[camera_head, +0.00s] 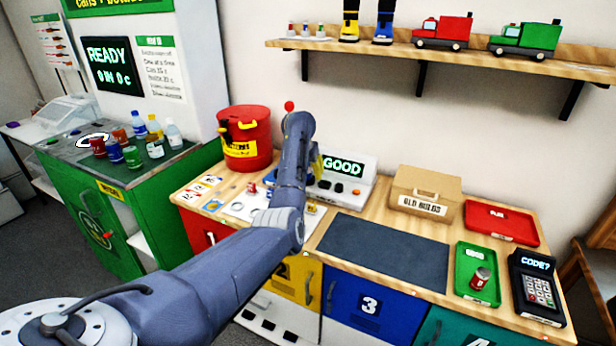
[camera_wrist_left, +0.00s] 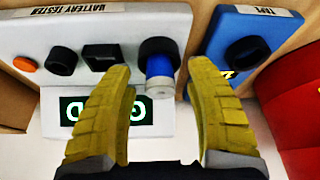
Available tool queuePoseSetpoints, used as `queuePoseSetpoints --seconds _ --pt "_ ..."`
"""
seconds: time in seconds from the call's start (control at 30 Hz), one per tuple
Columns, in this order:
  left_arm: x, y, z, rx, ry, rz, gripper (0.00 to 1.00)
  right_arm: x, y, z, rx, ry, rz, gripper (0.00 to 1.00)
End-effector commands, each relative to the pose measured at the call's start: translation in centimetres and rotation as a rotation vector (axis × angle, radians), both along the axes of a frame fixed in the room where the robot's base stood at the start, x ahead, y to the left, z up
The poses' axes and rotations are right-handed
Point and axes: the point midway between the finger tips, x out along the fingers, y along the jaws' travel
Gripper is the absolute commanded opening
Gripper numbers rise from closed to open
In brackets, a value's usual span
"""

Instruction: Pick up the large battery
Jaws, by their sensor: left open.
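A blue battery with a pale metal end (camera_wrist_left: 160,82) stands in the round black socket of the white battery tester (camera_wrist_left: 30,45) in the left wrist view. I take it for the large battery. My left gripper (camera_wrist_left: 161,68) is open, with one yellow finger on each side of the battery; I cannot tell whether either touches it. In the head view the tester (camera_head: 361,182) reads GOOD, and my arm hides the battery and most of the gripper. My right gripper is not in view.
A blue tape device (camera_wrist_left: 228,40) and a red bin (camera_wrist_left: 295,110) are close by in the wrist view. The dark mat (camera_head: 385,250) is clear. A green tray (camera_head: 462,262) holds a small can-like object, near a keypad (camera_head: 538,288).

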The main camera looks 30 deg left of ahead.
Motion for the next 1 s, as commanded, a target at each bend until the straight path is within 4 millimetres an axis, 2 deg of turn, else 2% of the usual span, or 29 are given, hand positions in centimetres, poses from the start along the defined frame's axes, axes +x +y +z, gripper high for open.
queuePoseSetpoints --seconds 0.3,0.77,1.0 --pt "0.07 0.05 -0.19 0.001 0.0 -0.001 0.56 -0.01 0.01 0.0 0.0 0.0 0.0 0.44" --pt "0.08 0.03 -0.16 0.001 0.0 -0.001 0.02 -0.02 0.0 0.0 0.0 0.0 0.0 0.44" --pt "0.07 0.02 -0.21 0.0 0.0 -0.001 0.0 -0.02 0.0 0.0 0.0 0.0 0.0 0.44"
